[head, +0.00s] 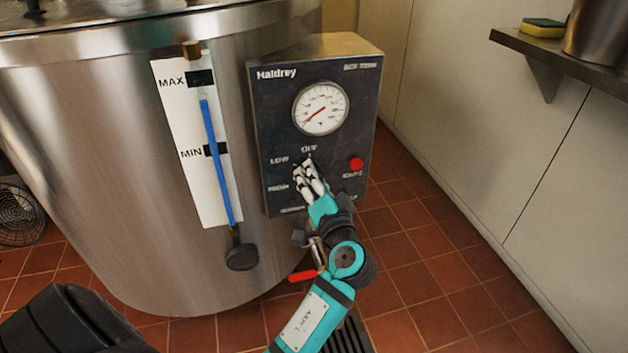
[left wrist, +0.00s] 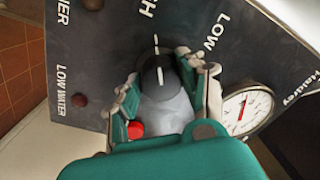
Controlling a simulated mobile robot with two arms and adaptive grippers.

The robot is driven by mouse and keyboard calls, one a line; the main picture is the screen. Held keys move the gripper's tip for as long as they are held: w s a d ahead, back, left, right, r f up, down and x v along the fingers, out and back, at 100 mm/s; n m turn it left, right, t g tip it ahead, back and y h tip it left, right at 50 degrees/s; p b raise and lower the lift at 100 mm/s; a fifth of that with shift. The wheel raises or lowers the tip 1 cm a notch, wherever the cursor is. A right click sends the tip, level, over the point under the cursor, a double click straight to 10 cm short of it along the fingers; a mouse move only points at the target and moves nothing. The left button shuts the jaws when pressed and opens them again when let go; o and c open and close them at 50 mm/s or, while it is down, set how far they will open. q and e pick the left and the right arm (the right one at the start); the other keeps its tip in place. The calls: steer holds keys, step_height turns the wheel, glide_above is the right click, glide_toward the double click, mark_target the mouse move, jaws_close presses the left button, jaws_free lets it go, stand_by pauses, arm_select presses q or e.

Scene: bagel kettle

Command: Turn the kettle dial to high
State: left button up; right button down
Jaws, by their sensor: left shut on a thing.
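The kettle (head: 110,150) is a large steel vessel with a dark control box (head: 262,110) on its side. In the head view my left gripper (head: 306,172) is at the box front, below the OFF label, and hides the dial. In the left wrist view the dark round dial (left wrist: 158,72) sits between the fingers of my left gripper (left wrist: 160,75), which is shut on it from both sides. The dial's white line points up toward a partly cut-off label ending in H; the LOW label (left wrist: 216,30) is to its right. My right gripper is not in view.
A temperature gauge (head: 320,108) is above the dial, and a red button (head: 356,163) is to its right. A sight tube with a blue column (head: 216,160) is at left. A red lever (head: 303,276) shows beside my left arm. A wall shelf (head: 560,60) is at right.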

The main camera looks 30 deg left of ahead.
arm_select(q)
steer(key=shift+f, duration=0.1)
steer(key=o, duration=1.2)
steer(key=v, duration=0.7)
steer(key=shift+s+d, duration=0.2)
steer(key=shift+d, duration=0.05)
